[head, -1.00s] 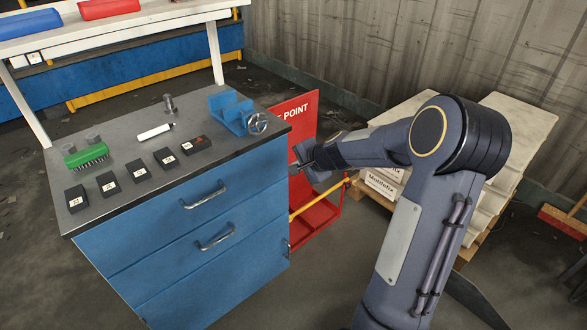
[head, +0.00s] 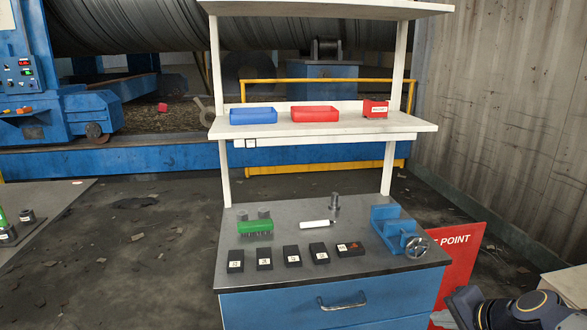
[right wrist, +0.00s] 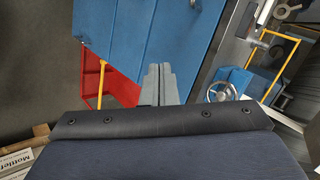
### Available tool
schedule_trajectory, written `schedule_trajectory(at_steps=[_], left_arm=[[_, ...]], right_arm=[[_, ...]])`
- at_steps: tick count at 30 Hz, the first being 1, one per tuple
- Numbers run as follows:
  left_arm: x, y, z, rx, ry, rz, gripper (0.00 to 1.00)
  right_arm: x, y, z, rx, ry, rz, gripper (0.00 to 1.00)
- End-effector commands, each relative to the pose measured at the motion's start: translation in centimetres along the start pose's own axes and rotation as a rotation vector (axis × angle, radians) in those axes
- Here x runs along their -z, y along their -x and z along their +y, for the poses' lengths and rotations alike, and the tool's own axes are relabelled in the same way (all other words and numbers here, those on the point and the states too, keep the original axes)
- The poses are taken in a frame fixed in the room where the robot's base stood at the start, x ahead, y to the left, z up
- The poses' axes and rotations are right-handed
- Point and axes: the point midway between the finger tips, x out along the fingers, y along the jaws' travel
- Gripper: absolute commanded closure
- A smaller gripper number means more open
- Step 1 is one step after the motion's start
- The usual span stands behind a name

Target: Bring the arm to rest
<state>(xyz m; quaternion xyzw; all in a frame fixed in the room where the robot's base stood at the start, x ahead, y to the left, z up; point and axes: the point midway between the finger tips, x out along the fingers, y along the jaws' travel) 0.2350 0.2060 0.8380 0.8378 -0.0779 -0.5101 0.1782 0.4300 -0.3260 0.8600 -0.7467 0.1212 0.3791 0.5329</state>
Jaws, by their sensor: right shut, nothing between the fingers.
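My right gripper (head: 442,318) shows at the bottom right of the head view, beside the right end of the blue workbench (head: 330,303). In the right wrist view its two grey fingers (right wrist: 158,84) are together with nothing between them. In that view they show against the blue drawer side of the bench. My right arm is only partly in the head view, its rest cut off by the frame edge. My left gripper is not in view.
A shelf holds a blue bin (head: 253,116) and red bin (head: 315,116). A red stand (head: 459,255) is close to the gripper.

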Motion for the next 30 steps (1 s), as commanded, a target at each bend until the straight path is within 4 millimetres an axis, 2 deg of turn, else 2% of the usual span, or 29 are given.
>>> schedule_trajectory(at_steps=[1,3,6,9,15,17,18,23,30], left_arm=[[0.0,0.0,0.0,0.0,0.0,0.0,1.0],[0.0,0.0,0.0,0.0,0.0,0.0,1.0],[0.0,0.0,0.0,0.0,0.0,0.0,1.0],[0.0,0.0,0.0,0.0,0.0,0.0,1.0],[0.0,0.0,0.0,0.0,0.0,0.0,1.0],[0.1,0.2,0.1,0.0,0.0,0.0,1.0],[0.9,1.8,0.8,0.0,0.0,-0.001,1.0],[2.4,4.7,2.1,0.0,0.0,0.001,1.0],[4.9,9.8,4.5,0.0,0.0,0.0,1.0]], right_arm=[[-3.5,1.9,-0.5,0.005,0.122,-0.044,1.0],[-7.5,3.7,0.1,-0.006,0.267,-0.099,1.0],[-11.6,5.6,1.6,-0.024,0.435,-0.156,1.0],[-14.7,7.0,3.3,-0.041,0.57,-0.197,1.0],[-18.9,8.9,7.3,-0.079,0.801,-0.251,1.0],[-19.8,9.5,8.3,-0.092,0.859,-0.261,1.0],[-19.2,10.7,6.7,-0.093,0.845,-0.262,1.0],[-18.7,13.1,4.2,-0.094,0.84,-0.262,1.0],[-17.8,17.4,-0.2,-0.093,0.838,-0.261,1.0]])
